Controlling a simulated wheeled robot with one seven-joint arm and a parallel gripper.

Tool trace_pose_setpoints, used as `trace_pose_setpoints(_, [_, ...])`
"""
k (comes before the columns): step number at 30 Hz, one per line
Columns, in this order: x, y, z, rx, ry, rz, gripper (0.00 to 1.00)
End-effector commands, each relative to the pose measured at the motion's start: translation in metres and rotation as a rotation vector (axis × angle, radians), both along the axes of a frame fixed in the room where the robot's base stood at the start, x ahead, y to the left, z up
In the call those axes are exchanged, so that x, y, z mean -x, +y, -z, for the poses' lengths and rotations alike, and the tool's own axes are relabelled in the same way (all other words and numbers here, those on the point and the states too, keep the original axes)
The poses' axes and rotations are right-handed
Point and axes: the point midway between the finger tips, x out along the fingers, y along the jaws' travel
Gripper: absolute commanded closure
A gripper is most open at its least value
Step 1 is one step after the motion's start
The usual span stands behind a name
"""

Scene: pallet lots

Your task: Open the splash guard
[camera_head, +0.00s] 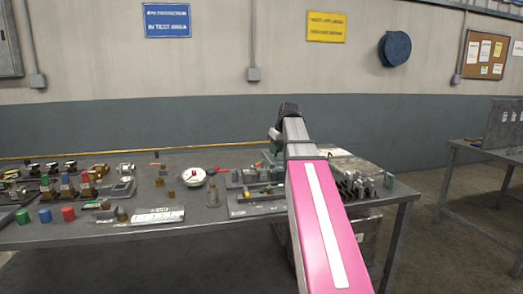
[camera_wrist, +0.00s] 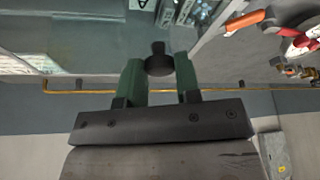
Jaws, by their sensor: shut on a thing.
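In the wrist view, my gripper (camera_wrist: 158,80) has two green fingers closed around a dark round knob (camera_wrist: 159,50). The knob appears fixed to a grey-green see-through panel (camera_wrist: 75,30), which looks like the splash guard. Metal parts show behind or beside the panel. Only part of the panel is in this view, and its hinge side cannot be made out. In the head view, my pink arm reaches over the right part of the workbench and hides most of my gripper and the guard.
The workbench (camera_head: 110,235) carries valves, coloured caps, a round dial gauge (camera_head: 193,177) and small fittings left of my arm. A yellow pipe (camera_head: 90,154) runs along its back edge. Another grey table (camera_head: 485,150) stands at right, with floor between.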

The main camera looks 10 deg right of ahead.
Motion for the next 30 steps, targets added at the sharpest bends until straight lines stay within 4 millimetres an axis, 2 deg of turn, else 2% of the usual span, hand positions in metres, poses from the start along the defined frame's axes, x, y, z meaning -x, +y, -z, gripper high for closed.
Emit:
trace_pose_setpoints(1, [-0.001,-0.014,0.0,0.001,0.002,0.004,1.0])
trace_pose_setpoints(6, [-0.001,-0.05,0.0,0.0,0.001,0.003,1.0])
trace_pose_setpoints(12, [-0.001,-0.076,0.0,0.001,0.001,0.002,1.0])
trace_pose_setpoints(18, [0.0,-0.085,0.0,0.001,0.001,0.0,1.0])
trace_pose_setpoints(27, [0.0,-0.085,0.0,0.001,0.001,0.0,1.0])
trace_pose_setpoints(28, [0.0,-0.085,0.0,0.001,0.001,0.0,0.66])
trace_pose_setpoints(30, [0.0,-0.085,0.0,0.001,0.001,0.0,0.43])
